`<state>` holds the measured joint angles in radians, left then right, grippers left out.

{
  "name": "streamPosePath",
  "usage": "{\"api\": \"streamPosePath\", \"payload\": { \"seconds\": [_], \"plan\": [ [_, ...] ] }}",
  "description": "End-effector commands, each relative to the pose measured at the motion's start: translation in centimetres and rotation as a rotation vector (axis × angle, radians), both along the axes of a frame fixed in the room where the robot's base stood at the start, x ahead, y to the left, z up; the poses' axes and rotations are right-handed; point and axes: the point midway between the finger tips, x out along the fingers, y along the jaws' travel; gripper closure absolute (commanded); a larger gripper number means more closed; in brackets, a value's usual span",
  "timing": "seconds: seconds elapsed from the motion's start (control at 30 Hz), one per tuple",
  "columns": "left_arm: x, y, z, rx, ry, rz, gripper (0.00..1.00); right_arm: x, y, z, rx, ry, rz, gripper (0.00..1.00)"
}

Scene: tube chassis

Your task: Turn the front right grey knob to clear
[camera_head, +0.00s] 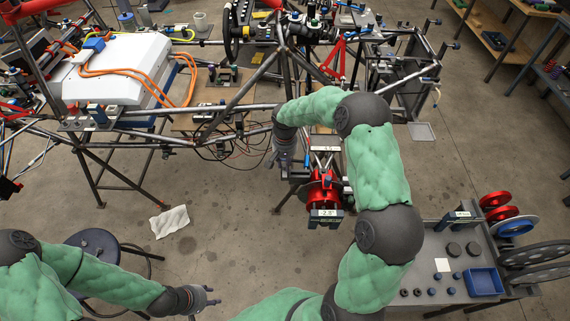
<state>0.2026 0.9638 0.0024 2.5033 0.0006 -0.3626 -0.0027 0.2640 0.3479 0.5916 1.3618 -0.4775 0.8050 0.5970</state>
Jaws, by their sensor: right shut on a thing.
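My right gripper (283,172) is at the lower right part of the tube chassis (262,105), pointing down with its fingers close together. It is shut on a small grey part there, which I take to be the front right grey knob. The fingers and wrist hide most of the knob, so its turn position cannot be seen. My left gripper (211,296) is low in the picture, away from the chassis. Its two fingers are apart and nothing is between them.
A red device with a label (325,190) stands just right of my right gripper. A grey cart (425,262) with a blue tray (483,282) is at lower right. A round stool (92,243) is near my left arm. A white cloth (169,221) lies on open floor.

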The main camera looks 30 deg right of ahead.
Motion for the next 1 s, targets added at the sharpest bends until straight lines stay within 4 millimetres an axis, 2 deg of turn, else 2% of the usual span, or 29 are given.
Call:
{"api": "streamPosePath", "payload": {
  "seconds": [0.57,0.6,0.67,1.0],
  "plan": [
    [0.00,0.00,-0.17,0.000,0.000,0.000,0.60,0.04,0.08,0.00,0.002,-0.001,-0.033,1.00],
    [0.00,0.00,-0.17,0.000,0.000,0.000,0.60,0.04,0.08,0.00,0.002,-0.001,-0.033,0.71],
    [0.00,0.00,-0.18,0.000,0.000,0.000,0.60,0.03,0.07,0.00,0.001,-0.001,-0.033,0.54],
    [0.00,0.00,-0.18,0.000,0.000,0.000,0.60,0.02,0.02,0.07,0.000,-0.001,-0.032,0.54]
  ]
}}
